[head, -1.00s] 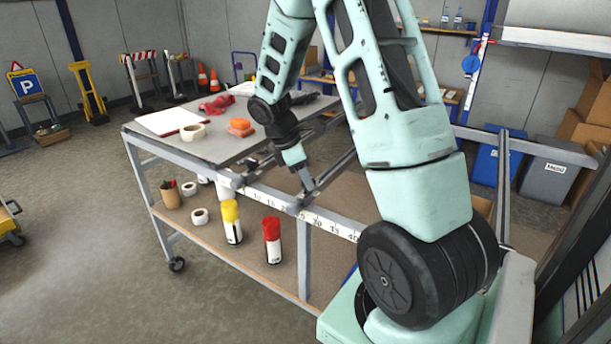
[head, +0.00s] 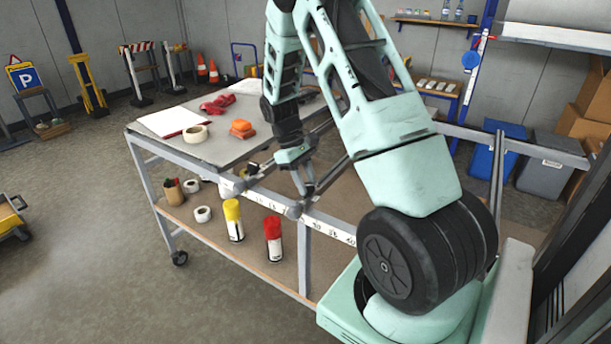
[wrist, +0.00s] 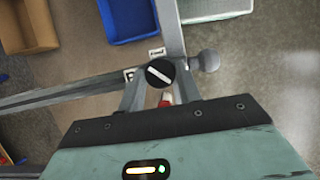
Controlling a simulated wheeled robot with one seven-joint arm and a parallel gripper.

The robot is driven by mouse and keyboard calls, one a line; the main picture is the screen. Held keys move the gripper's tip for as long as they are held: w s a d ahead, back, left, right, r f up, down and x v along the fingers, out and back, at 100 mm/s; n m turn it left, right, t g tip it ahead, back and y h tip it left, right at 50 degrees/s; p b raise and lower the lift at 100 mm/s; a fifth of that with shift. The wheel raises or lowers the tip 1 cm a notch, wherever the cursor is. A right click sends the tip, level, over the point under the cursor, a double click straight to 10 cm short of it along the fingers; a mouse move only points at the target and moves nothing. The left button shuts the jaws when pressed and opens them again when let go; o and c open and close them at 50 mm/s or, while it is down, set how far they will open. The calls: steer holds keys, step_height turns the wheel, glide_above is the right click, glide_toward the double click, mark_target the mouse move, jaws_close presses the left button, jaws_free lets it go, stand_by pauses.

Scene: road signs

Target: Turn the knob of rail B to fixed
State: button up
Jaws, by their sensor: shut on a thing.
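The knob (wrist: 159,73) is round and black with a white line, which slants from upper left to lower right in the wrist view. It sits on a grey rail (wrist: 70,93). My gripper (wrist: 160,77) is shut on the knob, with one finger on each side. A small white label (wrist: 129,75) with a dark letter lies to its left; I cannot read the letter surely. Another small label (wrist: 156,52) is just above the knob. In the head view my gripper (head: 304,190) points down at the cart's front rail, and the knob is hidden there.
A yellow-capped can (head: 233,220) and a red-capped can (head: 273,238) stand on the lower shelf. A grey ball end (wrist: 207,60) is right of the knob.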

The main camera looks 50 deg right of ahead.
steer(key=m+y, duration=0.1)
steer(key=m, duration=0.1)
steer(key=m+p, duration=0.1)
steer(key=m, duration=0.1)
steer(key=shift+d+r+m+y, duration=0.1)
steer(key=shift+d+m+y, duration=0.1)
steer(key=shift+m+y, duration=0.15)
steer(key=shift+d+m+t+y+p, duration=0.15)
steer(key=shift+m+t+y+p, duration=0.4)
steer(key=shift+m, duration=1.7)
steer(key=o, duration=1)
steer(key=shift+s, duration=0.1)
steer(key=shift+c, duration=0.2)
steer(key=d+b+v, duration=0.1)
steer(key=b+v, duration=0.2)
steer(key=v, duration=1.4)
steer(key=shift+y, duration=0.3)
